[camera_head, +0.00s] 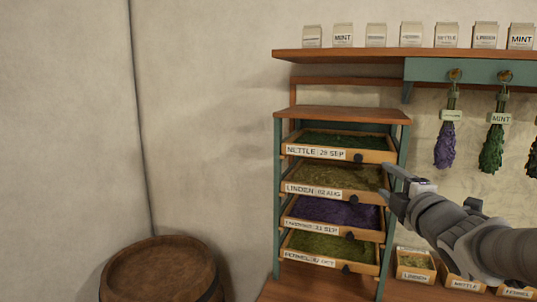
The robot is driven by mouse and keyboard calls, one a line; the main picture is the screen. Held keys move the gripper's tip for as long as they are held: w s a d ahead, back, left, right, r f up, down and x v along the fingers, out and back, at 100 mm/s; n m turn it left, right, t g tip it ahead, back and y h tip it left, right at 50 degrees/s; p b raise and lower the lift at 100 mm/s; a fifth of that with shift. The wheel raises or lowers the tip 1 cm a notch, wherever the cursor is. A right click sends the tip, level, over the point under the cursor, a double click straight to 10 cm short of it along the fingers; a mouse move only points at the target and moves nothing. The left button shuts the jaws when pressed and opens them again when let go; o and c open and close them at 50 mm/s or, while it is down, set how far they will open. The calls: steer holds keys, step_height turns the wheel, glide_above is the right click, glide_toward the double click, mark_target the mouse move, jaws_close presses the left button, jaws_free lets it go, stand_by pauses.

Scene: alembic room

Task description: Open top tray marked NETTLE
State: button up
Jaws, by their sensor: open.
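The top tray (327,155) of a wooden drying rack carries a white label reading NETTLE 29 SEP and holds dark green leaves. It has a dark round knob (358,158) on the right of its front. My gripper (388,184) is open and empty, its fingers pointing left. In the picture it lies just right of and below the knob, over the rack's right side near the second tray. I cannot tell its distance from the rack.
Below are trays marked LINDEN (320,192), a purple one (320,222) and a green one (320,258). A barrel (160,268) stands at left. Herb bundles (492,146) hang at right above labelled boxes (414,275). A shelf (350,54) holds several packets.

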mark_target(359, 159)
steer(key=w+p, duration=0.2)
steer(key=w, duration=1.5)
steer(key=shift+w, duration=0.2)
jaws_close()
stand_by(1.0)
